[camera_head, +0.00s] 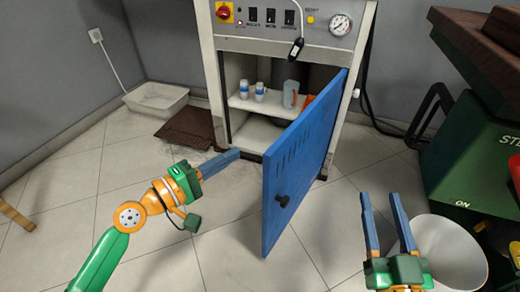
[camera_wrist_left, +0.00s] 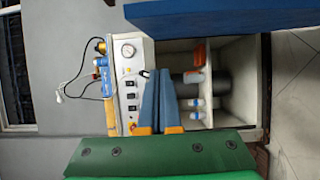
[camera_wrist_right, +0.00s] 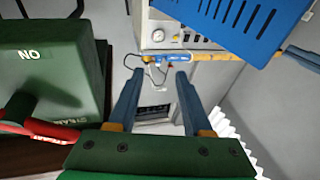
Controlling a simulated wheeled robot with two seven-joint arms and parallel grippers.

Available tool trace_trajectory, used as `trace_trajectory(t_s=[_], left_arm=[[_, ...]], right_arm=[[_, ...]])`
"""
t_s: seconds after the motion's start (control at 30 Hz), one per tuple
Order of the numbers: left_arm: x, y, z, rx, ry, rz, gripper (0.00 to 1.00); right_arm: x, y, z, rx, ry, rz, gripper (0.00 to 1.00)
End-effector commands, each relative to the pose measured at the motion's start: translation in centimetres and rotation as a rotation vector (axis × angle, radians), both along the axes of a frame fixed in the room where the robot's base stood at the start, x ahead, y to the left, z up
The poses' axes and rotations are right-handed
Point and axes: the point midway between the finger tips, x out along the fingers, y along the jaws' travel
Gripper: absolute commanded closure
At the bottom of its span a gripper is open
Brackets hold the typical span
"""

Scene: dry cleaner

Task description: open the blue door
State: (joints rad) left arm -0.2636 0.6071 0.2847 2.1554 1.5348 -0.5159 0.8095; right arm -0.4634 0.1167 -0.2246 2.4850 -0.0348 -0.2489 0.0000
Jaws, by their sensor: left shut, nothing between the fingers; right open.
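The blue door (camera_head: 300,150) stands swung wide open on the right side of the grey cabinet, with its dark round knob (camera_head: 283,201) near its free edge. It also shows at the top of the left wrist view (camera_wrist_left: 220,16) and at the upper right of the right wrist view (camera_wrist_right: 240,22). My left gripper (camera_head: 238,155) is shut and empty, left of the door and in front of the cabinet opening. My right gripper (camera_head: 383,196) is open and empty, right of the door and apart from it.
The cabinet (camera_head: 212,75) holds bottles (camera_head: 260,92) and an orange item on a shelf. A white tray (camera_head: 155,99) and brown mat (camera_head: 188,127) lie to the left. A white bin (camera_head: 450,255) and a green machine (camera_head: 465,150) crowd the right. Tiled floor in front is clear.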

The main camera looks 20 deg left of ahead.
Motion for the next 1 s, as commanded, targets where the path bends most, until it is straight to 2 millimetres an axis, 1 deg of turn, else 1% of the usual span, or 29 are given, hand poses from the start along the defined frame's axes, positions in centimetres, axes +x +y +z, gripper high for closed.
trace_trajectory(t_s=[0.03, 0.13, 0.23, 0.27, 0.4, 0.5, 0.6, 0.77, 1.0], left_arm=[[0.8, -0.4, 0.3, 0.000, -0.004, -0.001, 1.00], [2.7, -1.5, 0.4, 0.000, -0.004, -0.002, 1.00], [4.7, -2.6, 0.2, 0.000, -0.004, -0.001, 1.00], [4.9, -3.0, 0.2, -0.001, -0.002, -0.002, 1.00], [4.3, -4.4, 0.1, 0.000, 0.002, -0.003, 1.00], [4.0, -5.4, 0.0, 0.000, 0.002, -0.003, 1.00], [3.8, -6.1, 0.0, 0.001, 0.002, -0.002, 1.00], [3.7, -6.5, 0.0, 0.003, 0.001, -0.001, 1.00], [3.7, -6.5, -0.1, 0.003, 0.002, -0.001, 1.00]], right_arm=[[0.2, -0.1, -0.8, -0.011, 0.052, -0.005, 0.50], [0.3, -0.4, -3.0, -0.035, 0.165, -0.013, 0.50], [0.3, -0.5, -3.8, -0.042, 0.197, -0.016, 0.50], [0.2, -0.5, -4.1, -0.046, 0.217, -0.017, 0.50], [-0.2, -1.0, -7.0, -0.078, 0.367, -0.029, 0.50], [-0.6, -1.3, -8.6, -0.095, 0.450, -0.035, 0.50], [-1.0, -1.5, -9.6, -0.106, 0.506, -0.039, 0.50], [-1.3, -1.7, -10.4, -0.112, 0.543, -0.041, 0.50], [-1.3, -1.7, -10.4, -0.113, 0.544, -0.041, 0.50]])
